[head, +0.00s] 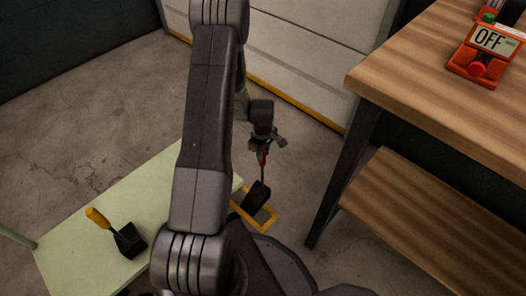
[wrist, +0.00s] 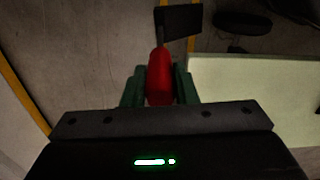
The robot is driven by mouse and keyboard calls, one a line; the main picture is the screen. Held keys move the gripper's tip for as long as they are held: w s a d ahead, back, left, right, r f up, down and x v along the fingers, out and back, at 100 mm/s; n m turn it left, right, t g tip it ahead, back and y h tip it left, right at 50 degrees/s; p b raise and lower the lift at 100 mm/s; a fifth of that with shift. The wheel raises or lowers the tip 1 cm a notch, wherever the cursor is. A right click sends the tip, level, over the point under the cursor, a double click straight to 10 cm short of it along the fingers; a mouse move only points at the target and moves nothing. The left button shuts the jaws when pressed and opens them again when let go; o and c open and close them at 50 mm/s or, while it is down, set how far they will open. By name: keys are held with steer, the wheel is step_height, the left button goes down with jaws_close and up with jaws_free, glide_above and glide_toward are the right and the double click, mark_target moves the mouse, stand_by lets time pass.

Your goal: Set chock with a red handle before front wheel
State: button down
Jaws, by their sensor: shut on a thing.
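My gripper (head: 264,146) is shut on the red handle (wrist: 160,76) of a black chock (head: 257,196). The chock hangs below the jaws, tilted, in the head view and also shows at the top of the wrist view (wrist: 180,22). In the head view it overlaps a yellow outline (head: 268,221) on the floor; I cannot tell whether it touches the floor. A second black chock (head: 130,241) with a yellow handle (head: 97,217) lies on the pale green table. I cannot make out a front wheel with certainty.
The pale green table (head: 75,243) stands at lower left, partly behind my arm. A wooden workbench (head: 425,75) with a lower shelf (head: 400,205) is at right, bearing an orange device (head: 486,52) reading OFF. A pale panelled door (head: 300,50) is behind. Bare floor lies between.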

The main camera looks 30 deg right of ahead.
mark_target(261, 166)
steer(key=shift+f+b, duration=2.5)
steer(key=shift+f, duration=1.1)
steer(key=shift+s+a+r, duration=0.15)
steer(key=shift+a+r, duration=0.05)
steer(key=shift+a, duration=0.4)
steer(key=shift+s+a, duration=0.25)
steer(key=shift+a, duration=0.6)
steer(key=shift+s+a, duration=0.25)
steer(key=shift+a, duration=0.6)
steer(key=shift+s+a, duration=0.25)
steer(key=shift+a, duration=0.6)
steer(key=c, duration=1.1)
jaws_free()
steer(key=shift+f, duration=0.1)
